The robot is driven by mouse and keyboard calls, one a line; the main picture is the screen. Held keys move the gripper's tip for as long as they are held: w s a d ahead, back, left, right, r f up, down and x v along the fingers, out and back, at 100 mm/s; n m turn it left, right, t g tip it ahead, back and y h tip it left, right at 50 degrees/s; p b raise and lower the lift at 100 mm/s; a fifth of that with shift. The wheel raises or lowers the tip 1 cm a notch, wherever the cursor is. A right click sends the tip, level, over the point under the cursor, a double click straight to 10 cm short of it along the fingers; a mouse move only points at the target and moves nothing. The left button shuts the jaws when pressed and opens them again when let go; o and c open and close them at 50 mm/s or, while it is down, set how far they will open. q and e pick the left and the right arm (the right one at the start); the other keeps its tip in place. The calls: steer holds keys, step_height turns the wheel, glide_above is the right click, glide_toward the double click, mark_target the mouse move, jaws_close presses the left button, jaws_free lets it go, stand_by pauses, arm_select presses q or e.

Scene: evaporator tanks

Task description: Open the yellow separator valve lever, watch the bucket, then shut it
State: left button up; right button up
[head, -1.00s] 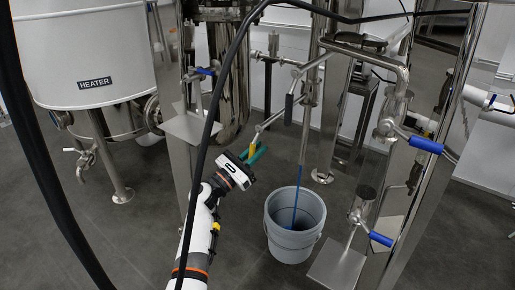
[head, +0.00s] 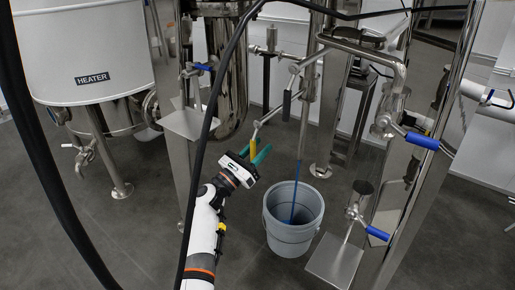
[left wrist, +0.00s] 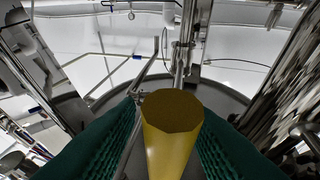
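The yellow valve lever (head: 253,146) shows at my left gripper (head: 257,151) in the head view. In the left wrist view the lever (left wrist: 172,150) stands between the two green fingers (left wrist: 166,112), its blunt end facing the camera. The fingers lie on either side of it and look spread, not clamped; contact is hard to judge. A thin blue stream (head: 299,175) falls from the pipe above into the grey bucket (head: 290,240). The liquid level inside the bucket cannot be made out. My right gripper is out of view.
A white heater tank (head: 85,45) on steel legs stands at the left. Steel pipes and blue-handled valves (head: 422,141) stand right of the bucket. A steel foot plate (head: 335,260) lies just right of it.

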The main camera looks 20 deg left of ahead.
arm_select(q)
steer(key=shift+r, duration=0.1)
steer(key=v, duration=1.2)
stand_by(6.7)
